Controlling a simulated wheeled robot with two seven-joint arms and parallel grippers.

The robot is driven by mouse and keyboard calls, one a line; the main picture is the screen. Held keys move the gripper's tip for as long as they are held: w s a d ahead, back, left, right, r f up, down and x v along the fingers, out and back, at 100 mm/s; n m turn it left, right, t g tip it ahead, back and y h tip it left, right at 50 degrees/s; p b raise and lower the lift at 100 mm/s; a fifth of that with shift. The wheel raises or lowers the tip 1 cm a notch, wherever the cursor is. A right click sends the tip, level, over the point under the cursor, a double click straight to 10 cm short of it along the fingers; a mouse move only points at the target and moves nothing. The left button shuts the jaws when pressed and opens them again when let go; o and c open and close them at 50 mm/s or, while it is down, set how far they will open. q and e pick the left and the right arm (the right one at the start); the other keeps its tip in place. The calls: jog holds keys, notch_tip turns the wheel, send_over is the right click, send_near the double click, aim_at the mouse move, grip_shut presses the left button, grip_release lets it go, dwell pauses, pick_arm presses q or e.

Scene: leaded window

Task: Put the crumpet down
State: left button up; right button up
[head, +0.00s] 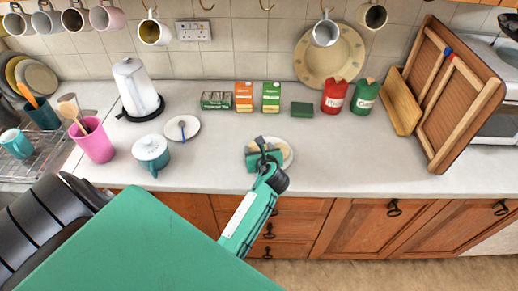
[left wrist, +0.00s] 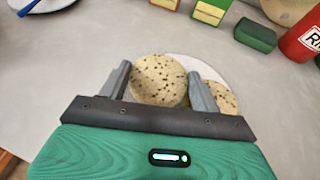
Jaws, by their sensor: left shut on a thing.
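My left gripper (head: 264,154) is over a small white plate (head: 289,154) on the worktop. In the left wrist view, its two grey fingers (left wrist: 160,88) stand on either side of a round, speckled crumpet (left wrist: 158,78), shut on it. A second crumpet (left wrist: 221,97) lies on the plate (left wrist: 196,64), partly hidden behind the right finger. The held crumpet is over the plate's left part; I cannot tell whether it touches the plate. In the head view my gripper hides most of both crumpets. My right gripper is not in view.
Behind the plate stand an orange carton (head: 243,97), a green carton (head: 271,97), a dark green block (head: 302,109) and red (head: 336,96) and green (head: 364,96) canisters. Worktop right of the plate is clear.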

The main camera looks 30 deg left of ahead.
pick_arm(q)
jog(key=shift+f, duration=0.3)
jog(key=shift+f, duration=0.15)
jog(key=o, duration=0.9)
jog(key=shift+o, duration=0.8)
jog(key=shift+r, duration=0.55)
jog(key=p+v, duration=0.8)
jog(key=v, duration=0.4)
